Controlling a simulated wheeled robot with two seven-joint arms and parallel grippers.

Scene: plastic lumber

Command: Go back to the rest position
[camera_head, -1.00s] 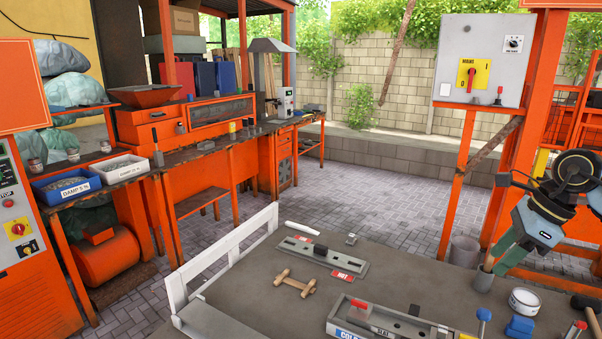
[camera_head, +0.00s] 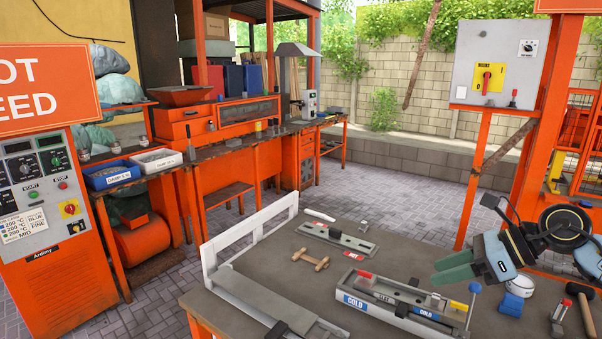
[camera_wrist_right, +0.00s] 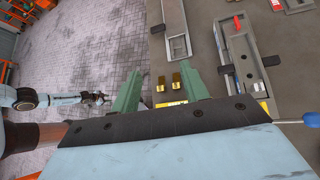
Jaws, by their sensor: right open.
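My right gripper (camera_head: 452,276) comes in from the right in the head view, above the right part of the grey workbench (camera_head: 360,318). Its two green fingers point left. In the right wrist view the fingers (camera_wrist_right: 160,92) stand apart with nothing held between them. Two small brass-coloured pieces (camera_wrist_right: 176,82) show past the fingertips there. My left gripper does not show in the head view.
The bench holds a long mould marked COLD (camera_head: 400,300), a second mould (camera_head: 338,238), a wooden piece (camera_head: 309,262), a white tub (camera_head: 520,285) and a hammer (camera_head: 582,300). A white rail (camera_head: 250,235) edges its left side. An orange machine (camera_head: 50,230) stands left.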

